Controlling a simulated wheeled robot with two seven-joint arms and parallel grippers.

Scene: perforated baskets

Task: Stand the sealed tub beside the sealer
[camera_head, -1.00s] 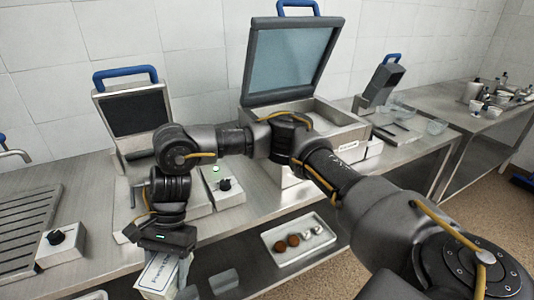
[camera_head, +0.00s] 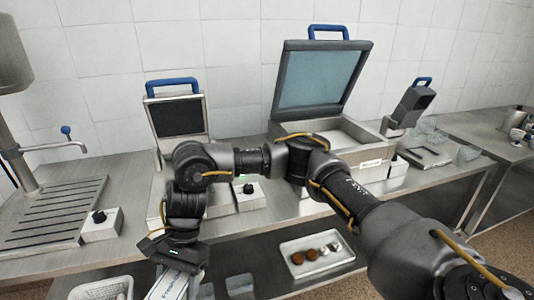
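My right arm crosses in from the right, and its gripper (camera_head: 176,258) points down in front of the counter edge at lower left. A white thing with blue print (camera_head: 172,286) shows directly below it, cut off by the bottom of the frame. The fingertips are hidden, so I cannot tell whether they grip it or whether it is the tub. Several machines have blue handles: a large one with its lid raised (camera_head: 320,78) in the middle, a small one with a dark panel (camera_head: 179,117) at left, and one with a dark head (camera_head: 413,103) at right. Which is the sealer is unclear. My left gripper is out of view.
White control boxes with black knobs stand on the counter, one at left (camera_head: 101,229), one near the middle (camera_head: 249,200). A sink drainboard (camera_head: 52,222) and tap lie left. A white tray (camera_head: 332,263) with brown and white round items sits below the counter.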

